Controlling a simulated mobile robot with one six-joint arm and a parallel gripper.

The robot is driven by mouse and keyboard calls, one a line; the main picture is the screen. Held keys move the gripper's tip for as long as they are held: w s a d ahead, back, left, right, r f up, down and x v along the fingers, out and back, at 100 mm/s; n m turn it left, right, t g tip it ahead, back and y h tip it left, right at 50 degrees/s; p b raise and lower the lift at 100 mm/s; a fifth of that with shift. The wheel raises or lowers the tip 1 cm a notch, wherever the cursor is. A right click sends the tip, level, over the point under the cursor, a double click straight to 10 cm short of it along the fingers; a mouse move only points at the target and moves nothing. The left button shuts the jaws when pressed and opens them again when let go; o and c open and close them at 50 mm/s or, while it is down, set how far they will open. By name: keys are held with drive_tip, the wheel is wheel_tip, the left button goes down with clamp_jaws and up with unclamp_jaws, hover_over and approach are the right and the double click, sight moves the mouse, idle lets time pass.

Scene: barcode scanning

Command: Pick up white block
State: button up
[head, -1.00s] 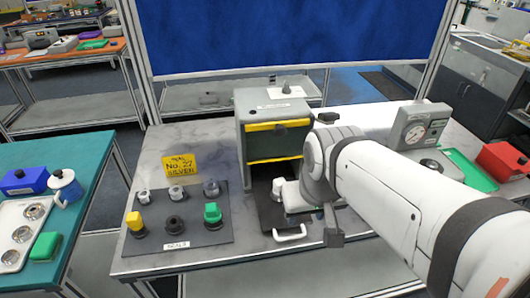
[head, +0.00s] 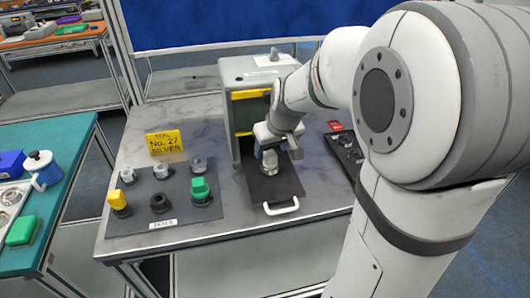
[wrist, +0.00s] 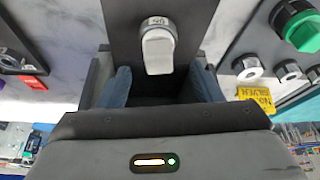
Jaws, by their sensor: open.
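In the wrist view the white block (wrist: 158,50) stands out pale against a dark plate (wrist: 183,18), with a small printed label at its far end. My gripper (wrist: 163,82) is open, its two blue-grey fingers spread to either side below the block in the picture. The block lies in line with the gap, and nothing is held. In the head view my gripper (head: 270,150) is low over the dark plate with the white handle (head: 281,207), in front of the grey cabinet; it largely hides the block there.
The grey cabinet (head: 231,90) stands close behind my gripper. A dark panel (head: 345,148) lies to the right.

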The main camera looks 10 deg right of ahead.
sight(270, 153)
drive_tip(key=x, duration=0.4)
drive_tip(key=shift+f, duration=0.2)
drive_tip(key=c, duration=1)
